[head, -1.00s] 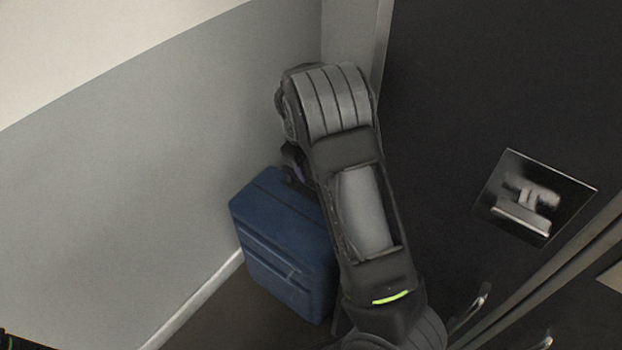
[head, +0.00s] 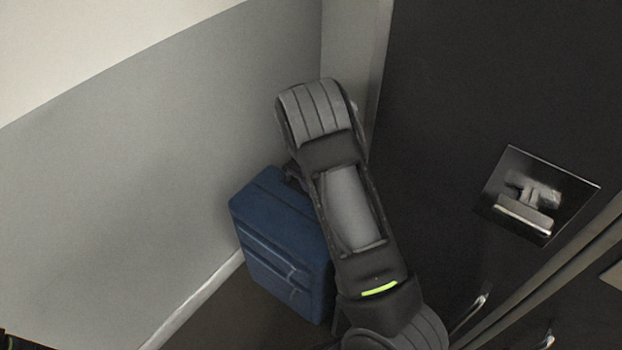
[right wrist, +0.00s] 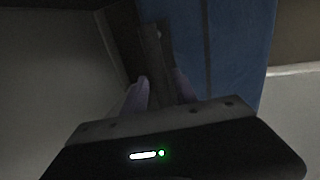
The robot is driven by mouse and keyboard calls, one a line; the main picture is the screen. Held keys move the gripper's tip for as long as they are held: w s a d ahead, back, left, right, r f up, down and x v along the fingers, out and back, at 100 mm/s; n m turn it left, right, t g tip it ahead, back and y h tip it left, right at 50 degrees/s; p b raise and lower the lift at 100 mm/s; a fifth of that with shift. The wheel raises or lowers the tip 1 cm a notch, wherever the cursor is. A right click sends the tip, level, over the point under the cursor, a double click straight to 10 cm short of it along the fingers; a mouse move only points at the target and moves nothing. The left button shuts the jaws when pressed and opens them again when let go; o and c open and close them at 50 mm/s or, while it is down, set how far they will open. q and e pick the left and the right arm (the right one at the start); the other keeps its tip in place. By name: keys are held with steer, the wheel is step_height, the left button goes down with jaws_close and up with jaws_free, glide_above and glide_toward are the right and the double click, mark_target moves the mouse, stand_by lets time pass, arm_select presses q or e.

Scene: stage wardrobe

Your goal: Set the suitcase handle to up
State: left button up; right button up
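The blue suitcase (head: 280,240) stands upright on the floor by the wall corner, partly hidden behind my right arm in the head view. Its blue side (right wrist: 238,45) also fills the right half of the right wrist view. My right gripper (right wrist: 160,78) points at the suitcase top with its two fingers apart. A dark grey bar (right wrist: 152,48), which looks like the suitcase handle, lies between or just beyond the fingers; I cannot tell whether they touch it. In the head view my right arm covers the gripper and most of the handle area. My left gripper is not in view.
A pale grey wall (head: 130,190) with a white skirting board (head: 205,297) runs close along the suitcase's left. A dark panel (head: 450,90) with a recessed metal plate (head: 540,195) stands to the right. A little brown floor shows in front of the suitcase.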

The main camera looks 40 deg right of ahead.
jaws_close()
stand_by(1.1)
